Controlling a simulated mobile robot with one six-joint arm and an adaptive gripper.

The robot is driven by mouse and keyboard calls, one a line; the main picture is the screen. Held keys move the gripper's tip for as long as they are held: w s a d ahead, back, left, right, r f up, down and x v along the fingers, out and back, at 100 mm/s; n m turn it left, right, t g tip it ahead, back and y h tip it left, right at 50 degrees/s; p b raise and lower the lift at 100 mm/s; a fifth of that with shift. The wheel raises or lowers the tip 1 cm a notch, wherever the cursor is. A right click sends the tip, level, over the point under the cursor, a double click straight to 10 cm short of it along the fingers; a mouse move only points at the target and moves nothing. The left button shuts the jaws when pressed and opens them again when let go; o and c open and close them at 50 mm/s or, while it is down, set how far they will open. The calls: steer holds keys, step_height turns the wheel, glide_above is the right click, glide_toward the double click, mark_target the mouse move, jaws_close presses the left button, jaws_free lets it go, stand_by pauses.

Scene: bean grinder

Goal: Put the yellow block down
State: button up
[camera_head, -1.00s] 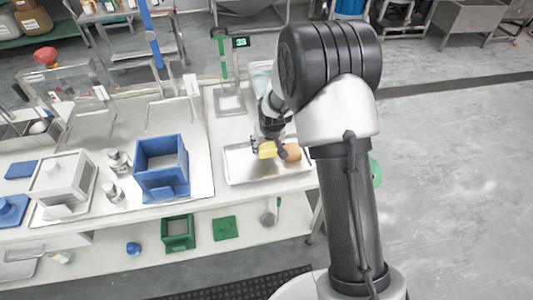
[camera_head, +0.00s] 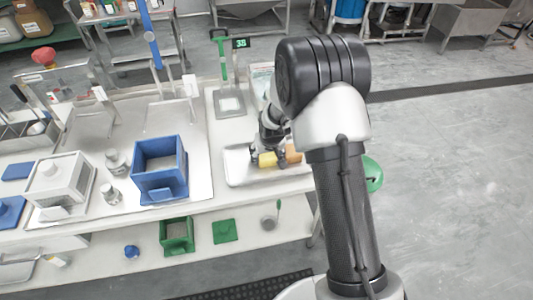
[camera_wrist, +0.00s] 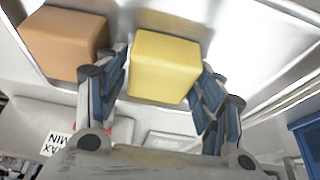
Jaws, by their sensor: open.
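The yellow block (camera_head: 266,159) is on the metal tray (camera_head: 236,171), next to a brown block (camera_head: 293,154) on its right. In the wrist view the yellow block (camera_wrist: 165,67) sits between the fingers of my gripper (camera_wrist: 163,84), with the brown block (camera_wrist: 62,43) outside the left finger. My gripper is open, with one blue-padded finger on each side of the yellow block. The fingers are very close to its sides; I cannot tell whether either touches. In the head view my gripper (camera_head: 268,156) is low over the tray, and my arm hides part of the tray's right side.
A blue open box (camera_head: 161,170) stands left of the tray, with metal canisters (camera_head: 117,163) and a white box (camera_head: 60,178) further left. A scale (camera_head: 229,103) is behind the tray. A green box (camera_head: 177,235) is on the lower shelf. Bare tray shows left of the yellow block.

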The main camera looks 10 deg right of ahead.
steer(key=s+f+p+v, duration=0.1)
steer(key=s+p+v, duration=0.1)
steer(key=v, duration=1.4)
steer(key=s+f+p+v, duration=0.1)
steer(key=s+p+v, duration=0.15)
steer(key=v, duration=1.25)
steer(key=s+r, duration=0.3)
steer(key=s, duration=0.7)
steer(key=s+r, duration=0.2)
steer(key=s, duration=0.8)
steer(key=shift+r+b, duration=0.3)
steer(key=shift+r, duration=0.1)
steer(key=shift+s, duration=0.1)
